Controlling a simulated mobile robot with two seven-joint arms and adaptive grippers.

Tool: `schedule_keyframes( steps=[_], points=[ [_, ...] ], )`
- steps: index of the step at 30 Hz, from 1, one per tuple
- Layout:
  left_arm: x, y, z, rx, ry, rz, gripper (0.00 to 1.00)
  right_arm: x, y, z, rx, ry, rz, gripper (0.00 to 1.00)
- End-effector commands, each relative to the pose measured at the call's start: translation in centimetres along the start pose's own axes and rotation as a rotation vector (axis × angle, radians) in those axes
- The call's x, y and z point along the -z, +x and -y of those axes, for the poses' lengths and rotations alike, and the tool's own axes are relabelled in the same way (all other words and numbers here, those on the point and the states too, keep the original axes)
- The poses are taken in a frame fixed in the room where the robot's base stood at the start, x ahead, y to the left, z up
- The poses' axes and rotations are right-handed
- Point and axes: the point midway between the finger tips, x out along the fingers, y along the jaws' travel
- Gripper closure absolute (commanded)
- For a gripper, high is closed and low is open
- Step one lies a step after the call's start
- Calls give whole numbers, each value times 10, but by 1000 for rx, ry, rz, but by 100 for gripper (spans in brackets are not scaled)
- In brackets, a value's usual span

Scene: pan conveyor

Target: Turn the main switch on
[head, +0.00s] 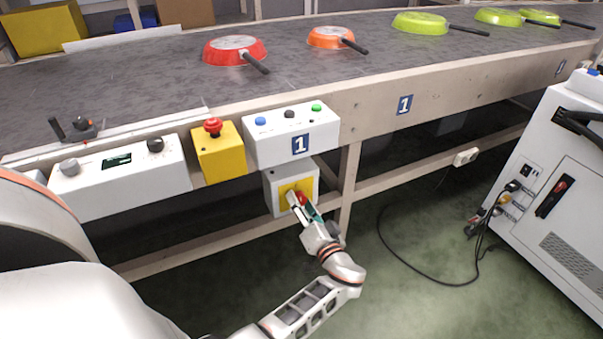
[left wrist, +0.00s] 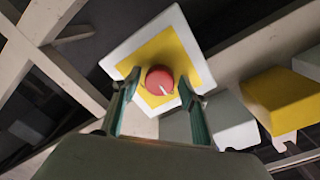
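The main switch is a red round knob (left wrist: 160,80) on a yellow plate (left wrist: 188,64) on the face of a small grey-white box (head: 279,188), which hangs under the conveyor's control panel. A white mark on the knob points toward its lower right in the left wrist view. My left gripper (left wrist: 160,84) is open, with one green-grey finger on each side of the knob. Small gaps seem to show between the fingers and the knob. In the head view my left gripper (head: 297,199) covers most of the knob. My right gripper is not in view.
Above the box are a white panel (head: 270,141) with buttons, a yellow box (head: 222,160) with a red emergency button, and a white panel with knobs (head: 120,185). Several pans lie on the conveyor (head: 150,75). A white cabinet (head: 560,160) with cables stands right.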

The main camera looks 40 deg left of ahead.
Motion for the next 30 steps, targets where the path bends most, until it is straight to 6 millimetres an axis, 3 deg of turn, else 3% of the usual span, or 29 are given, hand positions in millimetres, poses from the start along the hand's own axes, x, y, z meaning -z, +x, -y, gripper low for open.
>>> schedule_keyframes(
  steps=[1, 3, 17, 30],
  points=[
    [0, 0, 0, 0, 0, 0, 74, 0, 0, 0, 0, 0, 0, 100],
    [0, 0, 0, 0, 0, 0, 92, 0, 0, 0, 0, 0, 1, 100],
    [-1, -1, 0, -2, 69, 2, 92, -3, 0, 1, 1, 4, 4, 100],
    [0, -1, 0, -12, 422, 11, 92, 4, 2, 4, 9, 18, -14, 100]
  ],
)
